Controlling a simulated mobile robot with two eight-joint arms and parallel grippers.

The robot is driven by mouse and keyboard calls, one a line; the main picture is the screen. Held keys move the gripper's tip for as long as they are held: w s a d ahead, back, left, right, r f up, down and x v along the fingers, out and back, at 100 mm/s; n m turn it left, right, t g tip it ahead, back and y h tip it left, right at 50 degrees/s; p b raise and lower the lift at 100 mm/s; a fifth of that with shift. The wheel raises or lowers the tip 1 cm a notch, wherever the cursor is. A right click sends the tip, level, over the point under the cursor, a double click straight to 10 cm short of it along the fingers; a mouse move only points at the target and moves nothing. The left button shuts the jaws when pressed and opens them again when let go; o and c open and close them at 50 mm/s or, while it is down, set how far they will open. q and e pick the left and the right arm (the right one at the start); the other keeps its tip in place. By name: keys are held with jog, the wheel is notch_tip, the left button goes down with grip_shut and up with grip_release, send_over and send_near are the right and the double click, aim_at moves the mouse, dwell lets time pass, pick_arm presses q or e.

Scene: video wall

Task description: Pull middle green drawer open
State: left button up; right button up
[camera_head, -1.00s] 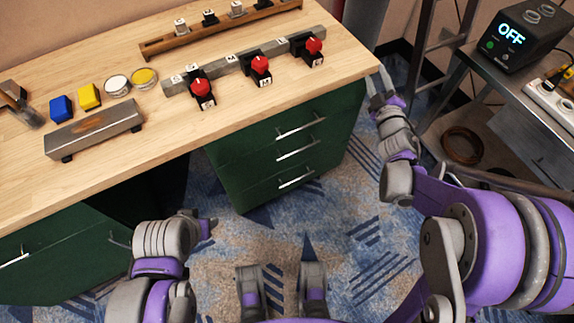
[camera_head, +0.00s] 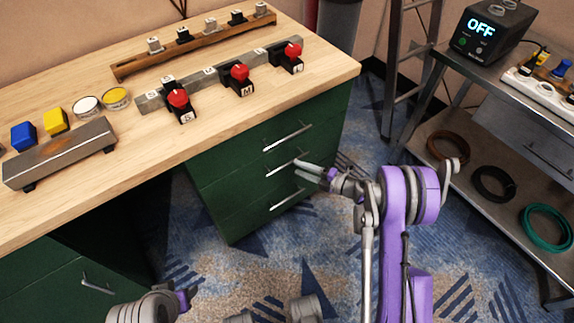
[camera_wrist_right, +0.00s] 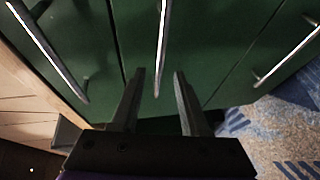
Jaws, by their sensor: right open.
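The dark green drawer unit under the table has three stacked drawers with silver bar handles. The middle green drawer (camera_head: 235,185) is shut. Its handle (camera_head: 280,169) also shows in the right wrist view (camera_wrist_right: 162,40), pointing down between the fingers. My right gripper (camera_head: 299,168) is open, with its fingertips at the right end of the middle handle. In the right wrist view the open fingers (camera_wrist_right: 159,72) lie on either side of the handle's near end; I cannot tell whether they touch it. My left gripper is not in view; only part of that arm shows at the bottom.
The top handle (camera_head: 288,137) and bottom handle (camera_head: 288,198) sit close above and below. The wooden tabletop (camera_head: 150,150) overhangs the drawers and carries red-knobbed switches (camera_head: 240,75). A metal shelf cart (camera_head: 480,195) stands at right. The carpet (camera_head: 250,275) before the drawers looks open.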

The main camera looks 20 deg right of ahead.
aim_at(288, 163)
jog(key=x, duration=0.5)
jog(key=shift+w+a+f+b, duration=0.1)
jog(key=shift+w+a+b, duration=0.15)
jog(key=shift+w+b, duration=0.1)
grip_shut()
dwell(1.1)
